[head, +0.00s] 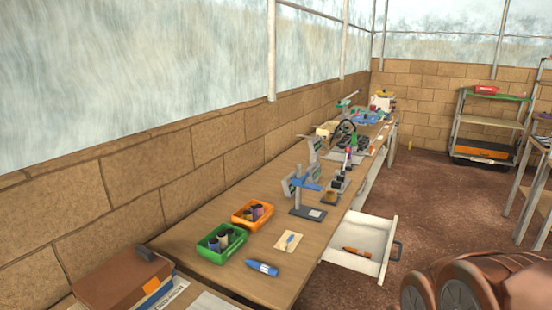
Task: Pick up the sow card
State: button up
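A small cream card (289,241) with a blue mark on it lies flat on the long wooden bench, near its front end. It is right of the orange bin and behind a blue marker-like object. Its print is too small to read, so I cannot tell whether it is the sow card. A printed white sheet (174,293) lies at the lower left, partly cut by the frame. My gripper is not visible.
An orange bin (240,222) and a green bin (211,254) hold small items. The blue object (262,268) lies in front. A grey stand (307,211) rises behind the card. An open drawer (376,231) juts right, holding a brown object (356,252).

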aim_at(289, 240)
jog(key=u, duration=1.8)
jog(key=k, duration=1.3)
jog(key=z, duration=1.85)
jog(key=i, duration=0.5)
